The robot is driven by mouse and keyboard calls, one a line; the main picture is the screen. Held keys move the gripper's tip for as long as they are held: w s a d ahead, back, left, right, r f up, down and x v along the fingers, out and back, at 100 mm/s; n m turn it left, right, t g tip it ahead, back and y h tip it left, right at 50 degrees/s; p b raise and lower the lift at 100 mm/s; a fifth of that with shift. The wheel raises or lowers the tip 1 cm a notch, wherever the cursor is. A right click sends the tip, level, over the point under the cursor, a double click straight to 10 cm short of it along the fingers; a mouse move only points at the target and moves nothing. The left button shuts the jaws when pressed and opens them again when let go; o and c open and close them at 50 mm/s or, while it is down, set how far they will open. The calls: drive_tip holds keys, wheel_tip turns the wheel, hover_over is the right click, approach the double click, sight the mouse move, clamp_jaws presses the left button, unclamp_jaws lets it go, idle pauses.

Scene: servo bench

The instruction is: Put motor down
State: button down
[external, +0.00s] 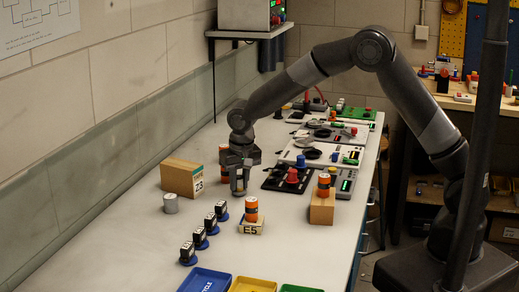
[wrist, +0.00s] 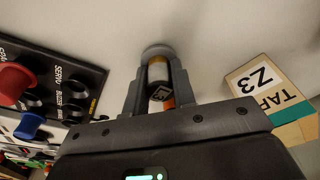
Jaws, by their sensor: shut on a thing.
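My gripper (external: 239,188) is low over the bench, to the right of the wooden Z3 box. In the wrist view my gripper (wrist: 158,70) is shut on a small cylindrical motor (wrist: 158,73). The motor has a silver-tan body and a dark end with a pale mark; some orange shows beside that end. The fingers cover its sides. In the external view the fingers largely hide the motor, and I cannot tell whether it touches the bench top (external: 205,262).
An orange cylinder on the E5 block (external: 249,227) and several black-and-blue pieces stand nearer. A black panel with a red knob (external: 292,176) and a wooden block (external: 321,208) are right.

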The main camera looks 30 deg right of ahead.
sight(242, 193)
drive_tip(key=shift+f, duration=0.15)
drive_tip(key=c, duration=1.2)
unclamp_jaws()
drive_tip(key=r, duration=0.4)
drive_tip(key=s+r, duration=0.1)
drive_tip(key=r, duration=0.7)
drive_tip(key=shift+s+r, duration=0.1)
drive_tip(key=shift+s, duration=0.3)
